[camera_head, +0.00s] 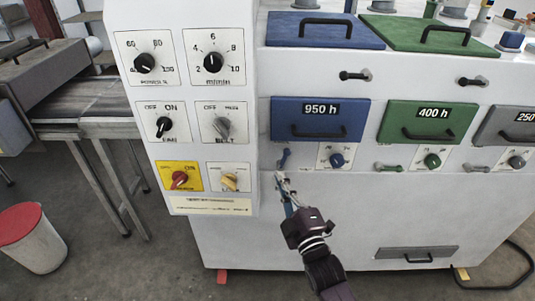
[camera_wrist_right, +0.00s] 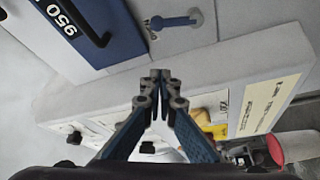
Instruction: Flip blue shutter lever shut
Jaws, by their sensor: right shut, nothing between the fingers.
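The blue shutter lever (camera_head: 284,157) sits on the white machine front, just below the left end of the blue 950 h panel (camera_head: 320,119). It stands steeply, leaning slightly right at its top. In the right wrist view the blue lever (camera_wrist_right: 175,22) shows beyond the fingertips, with its round pivot at one end. My right gripper (camera_head: 282,182) is shut and empty, just below the lever. Its fingertips also meet in the right wrist view (camera_wrist_right: 160,76), apart from the lever. My left gripper is not in view.
The white control box (camera_head: 210,130) with dials juts out left of the lever. A blue knob (camera_head: 337,160) is close on the right. A green lever (camera_head: 389,167) lies level farther right. A bin with a red lid (camera_head: 20,222) stands on the floor at left.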

